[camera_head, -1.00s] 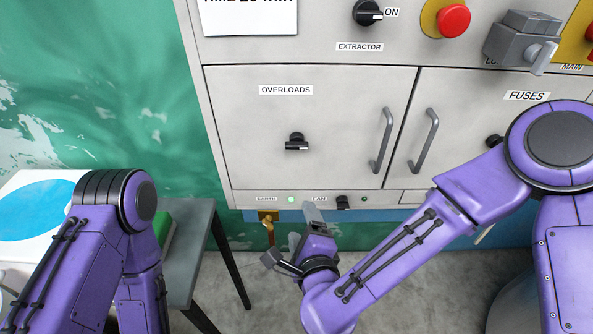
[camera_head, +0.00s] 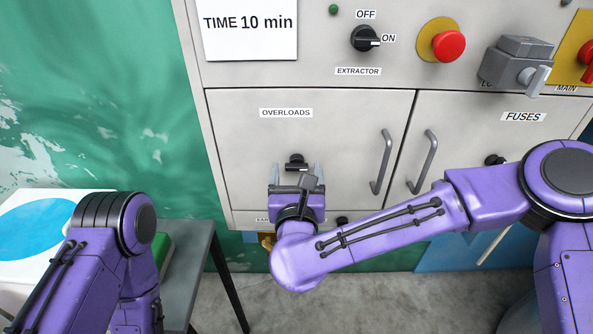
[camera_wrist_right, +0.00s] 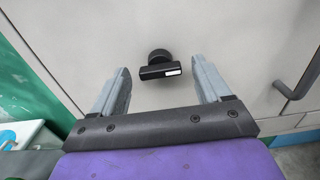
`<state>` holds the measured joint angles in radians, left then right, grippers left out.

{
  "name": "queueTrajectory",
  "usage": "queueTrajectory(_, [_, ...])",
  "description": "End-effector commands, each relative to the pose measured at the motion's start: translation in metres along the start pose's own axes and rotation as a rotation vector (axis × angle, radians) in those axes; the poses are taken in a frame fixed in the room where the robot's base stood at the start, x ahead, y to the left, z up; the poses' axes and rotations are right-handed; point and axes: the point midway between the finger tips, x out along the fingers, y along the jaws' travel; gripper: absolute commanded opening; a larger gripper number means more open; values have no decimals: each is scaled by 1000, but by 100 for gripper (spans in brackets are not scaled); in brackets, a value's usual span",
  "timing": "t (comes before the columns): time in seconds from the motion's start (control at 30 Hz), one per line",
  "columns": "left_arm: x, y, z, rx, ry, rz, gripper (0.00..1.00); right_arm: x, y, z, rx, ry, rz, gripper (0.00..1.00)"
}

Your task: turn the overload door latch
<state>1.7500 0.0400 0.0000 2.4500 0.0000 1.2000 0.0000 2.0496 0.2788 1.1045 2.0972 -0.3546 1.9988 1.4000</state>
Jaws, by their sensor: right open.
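The overload door (camera_head: 345,125) is a grey panel marked OVERLOADS, and it is shut. Its latch (camera_head: 296,160) is a small black knob below the label. In the right wrist view the latch (camera_wrist_right: 160,66) shows a horizontal bar with a white mark at its right end. My right gripper (camera_head: 297,172) is open just below and in front of the latch. In the wrist view its fingers (camera_wrist_right: 164,82) stand either side of the latch, apart from it, with nothing between them touching. My left arm is at the left of the head view; its gripper is not visible.
The overload door's bar handle (camera_head: 382,162) is right of the latch, beside the fuses door handle (camera_head: 428,163). Above are the extractor switch (camera_head: 366,39) and a red button (camera_head: 448,46). A grey table (camera_head: 190,265) stands at the left.

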Motion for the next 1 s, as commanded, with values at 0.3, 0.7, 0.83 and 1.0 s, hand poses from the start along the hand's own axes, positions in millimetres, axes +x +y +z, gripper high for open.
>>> queueTrajectory(0.3, [0,0,0,0,0,0,0,0,0,0,0,0,0,44])
queueTrajectory(0.7, [0,0,0,0,0,0,0,0,0,0,-31,0,1,21])
queueTrajectory(0.83, [1,0,0,0,0,0,0,0,1,0,-88,0,1,21])
queueTrajectory(1.0, [1,0,0,0,0,0,0,0,1,0,-209,-1,1,21])
